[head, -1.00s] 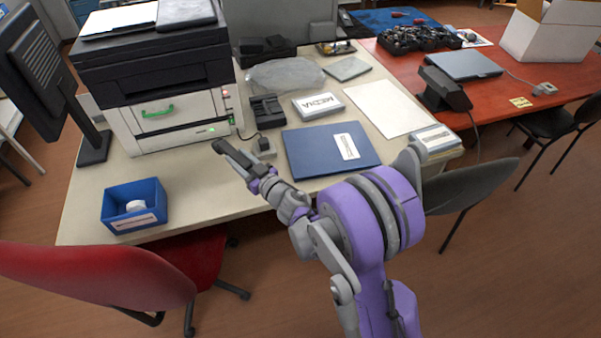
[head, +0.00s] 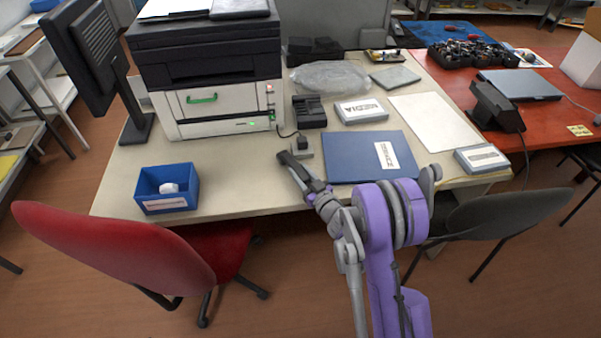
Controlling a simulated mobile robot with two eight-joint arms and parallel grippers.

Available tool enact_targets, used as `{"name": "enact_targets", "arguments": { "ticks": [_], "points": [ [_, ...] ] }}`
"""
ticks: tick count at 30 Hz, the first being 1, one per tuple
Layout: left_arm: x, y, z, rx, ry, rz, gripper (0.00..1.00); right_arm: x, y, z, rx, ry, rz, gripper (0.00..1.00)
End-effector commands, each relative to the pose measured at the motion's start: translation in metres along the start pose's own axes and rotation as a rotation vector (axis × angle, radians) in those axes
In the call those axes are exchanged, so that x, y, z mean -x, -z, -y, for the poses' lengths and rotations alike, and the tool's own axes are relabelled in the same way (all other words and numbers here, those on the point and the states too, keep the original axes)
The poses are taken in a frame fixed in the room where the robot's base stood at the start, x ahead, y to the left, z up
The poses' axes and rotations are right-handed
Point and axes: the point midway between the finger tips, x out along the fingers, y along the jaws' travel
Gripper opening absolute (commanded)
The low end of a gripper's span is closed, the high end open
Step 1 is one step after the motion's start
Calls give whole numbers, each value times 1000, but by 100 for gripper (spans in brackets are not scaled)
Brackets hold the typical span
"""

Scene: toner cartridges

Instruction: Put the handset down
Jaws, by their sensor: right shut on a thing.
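The handset (head: 294,171) is a long dark bar held at the end of my right arm. My right gripper (head: 314,188) is shut on its near end, and the handset points away to the upper left. It is over the front middle of the cream desk (head: 240,190), left of the blue folder (head: 350,158). Whether its far end touches the desk top cannot be told. A black cradle (head: 309,112) with a cable stands farther back, beside the printer. My left gripper is out of view.
A small grey block (head: 303,151) is close beside the handset's far end. A blue bin (head: 166,203) with a white item stands at the left front. The printer (head: 220,105) stands behind. Bare desk lies between bin and handset. A red chair (head: 120,245) is in front.

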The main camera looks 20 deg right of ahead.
Motion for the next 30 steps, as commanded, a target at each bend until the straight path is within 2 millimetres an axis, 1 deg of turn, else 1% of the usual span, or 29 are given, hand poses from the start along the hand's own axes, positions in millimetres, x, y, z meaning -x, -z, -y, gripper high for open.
{"name": "enact_targets", "arguments": {
  "ticks": [7, 12, 13, 17, 18, 25, 29, 30],
  "points": [
    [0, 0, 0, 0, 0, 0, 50, 0, -1, 0, 0, 0, 0, 0],
    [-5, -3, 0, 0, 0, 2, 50, 0, -5, 0, -1, 0, 0, 0],
    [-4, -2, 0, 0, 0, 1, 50, 0, -4, 0, 0, 0, 0, 48],
    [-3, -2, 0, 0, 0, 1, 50, 0, -4, 0, 0, 0, 0, 71],
    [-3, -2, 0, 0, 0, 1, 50, 0, -3, 0, 0, 0, 0, 72],
    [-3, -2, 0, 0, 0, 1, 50, 0, -3, 0, 0, 0, 0, 72],
    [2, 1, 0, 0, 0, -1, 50, 0, 2, 0, 0, 0, -1, 72],
    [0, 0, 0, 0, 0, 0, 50, 5, 0, 0, 1, -1, 0, 72]
  ]
}}
